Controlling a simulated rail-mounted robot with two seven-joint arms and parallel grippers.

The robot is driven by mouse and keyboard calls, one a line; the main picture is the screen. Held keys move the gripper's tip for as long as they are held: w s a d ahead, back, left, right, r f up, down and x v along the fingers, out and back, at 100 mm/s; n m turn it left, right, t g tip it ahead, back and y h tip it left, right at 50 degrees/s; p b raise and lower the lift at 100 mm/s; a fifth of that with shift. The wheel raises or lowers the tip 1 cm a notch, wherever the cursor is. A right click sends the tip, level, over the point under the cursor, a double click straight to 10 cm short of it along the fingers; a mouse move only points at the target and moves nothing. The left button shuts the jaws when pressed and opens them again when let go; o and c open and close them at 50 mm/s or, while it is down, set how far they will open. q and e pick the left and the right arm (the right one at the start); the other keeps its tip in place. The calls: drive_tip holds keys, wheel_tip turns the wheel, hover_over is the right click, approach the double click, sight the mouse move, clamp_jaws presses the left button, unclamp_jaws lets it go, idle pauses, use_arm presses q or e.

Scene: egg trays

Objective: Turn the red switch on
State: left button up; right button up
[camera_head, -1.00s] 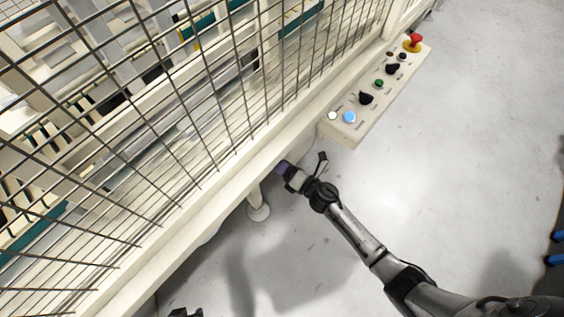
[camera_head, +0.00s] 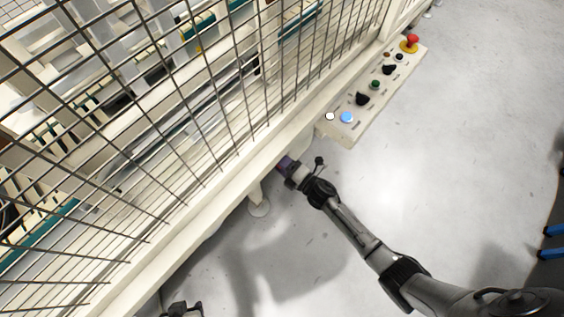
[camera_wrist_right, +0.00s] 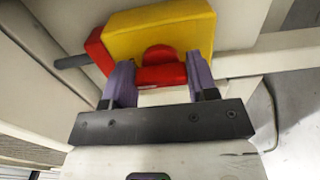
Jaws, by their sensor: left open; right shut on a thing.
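The red switch (camera_wrist_right: 160,72) sits on a yellow plate (camera_wrist_right: 184,27) fixed to a red box (camera_wrist_right: 97,52) in the right wrist view. My right gripper (camera_wrist_right: 160,80) has a purple finger on each side of the red switch and is shut on it. In the head view my right gripper (camera_head: 284,164) reaches under the edge of the fenced frame, and the switch is hidden there. My left gripper (camera_head: 185,309) shows only partly at the bottom edge, apart from the frame. It is open.
A control panel (camera_head: 346,137) with buttons, black knobs and a red emergency stop (camera_head: 410,41) juts from the frame above my right gripper. A wire fence (camera_head: 215,110) closes off the machine. A support foot (camera_head: 260,208) stands nearby.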

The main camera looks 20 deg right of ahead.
idle(0.3)
drive_tip(key=o, duration=0.9)
drive_tip(key=shift+s, duration=0.1)
drive_tip(key=p+v, duration=0.4)
drive_tip(key=v, duration=0.9)
drive_tip(key=shift+s+d, duration=0.25)
drive_tip(key=shift+s, duration=0.05)
